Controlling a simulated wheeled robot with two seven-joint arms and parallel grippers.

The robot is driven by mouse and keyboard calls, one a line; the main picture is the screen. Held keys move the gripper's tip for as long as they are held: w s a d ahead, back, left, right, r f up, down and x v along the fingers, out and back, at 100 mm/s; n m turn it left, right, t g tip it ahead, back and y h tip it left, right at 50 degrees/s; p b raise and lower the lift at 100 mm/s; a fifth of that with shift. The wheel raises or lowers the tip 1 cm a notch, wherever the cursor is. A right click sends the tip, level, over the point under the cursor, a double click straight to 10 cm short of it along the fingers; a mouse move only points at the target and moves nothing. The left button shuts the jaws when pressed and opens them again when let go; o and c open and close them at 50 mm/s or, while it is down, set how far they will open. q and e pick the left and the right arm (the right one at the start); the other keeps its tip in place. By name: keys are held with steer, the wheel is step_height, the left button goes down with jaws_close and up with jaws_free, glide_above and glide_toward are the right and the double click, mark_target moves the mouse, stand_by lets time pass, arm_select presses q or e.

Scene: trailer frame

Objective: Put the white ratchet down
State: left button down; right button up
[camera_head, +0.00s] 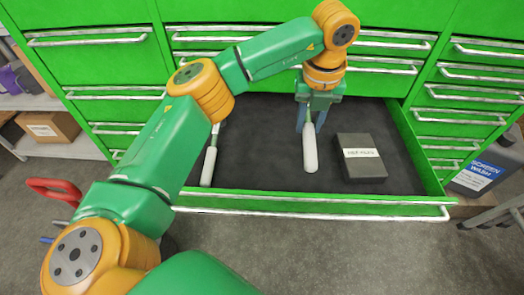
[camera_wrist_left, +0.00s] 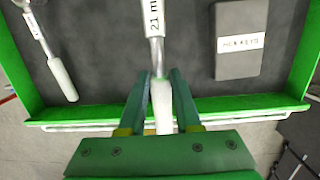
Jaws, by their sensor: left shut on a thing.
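The white ratchet (camera_head: 310,150) has a long white handle and a metal shaft with a "21 m…" label, which shows in the left wrist view (camera_wrist_left: 155,18). My left gripper (camera_head: 308,124) points down over the middle of the open drawer and is shut on the white ratchet. In the left wrist view its fingers (camera_wrist_left: 160,78) stand on both sides of the tool where shaft meets handle. The far end of the ratchet is hidden or out of frame. I cannot tell whether it touches the drawer floor. My right gripper is not in view.
The green drawer (camera_head: 320,207) has a dark floor. A second white-handled tool (camera_head: 209,166) lies at its left, and a dark "HEX KEYS" box (camera_head: 360,160) lies to the right. Bare floor shows between them. A screen wash container (camera_head: 482,168) stands outside, right.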

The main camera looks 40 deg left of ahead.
arm_select(q)
steer(key=s+a+f, duration=0.1)
steer(key=a+f, duration=0.1)
steer(key=a, duration=0.1)
steer(key=s+a+f, duration=0.1)
steer(key=a+f, duration=0.2)
steer(key=a, duration=0.1)
steer(key=s+a+f, duration=0.1)
steer(key=a+f, duration=0.2)
steer(key=shift+s+a+f, duration=0.2)
steer(key=shift+a+f, duration=0.05)
step_height(320, 180, down, 3)
steer(key=shift+r, duration=0.1)
steer(key=c, duration=0.6)
jaws_free()
steer(key=shift+d, duration=0.1)
steer(key=shift+r, duration=0.15)
step_height(320, 180, up, 12)
steer(key=s, duration=0.1)
steer(key=shift+s+d, duration=0.15)
steer(key=shift+d, duration=0.3)
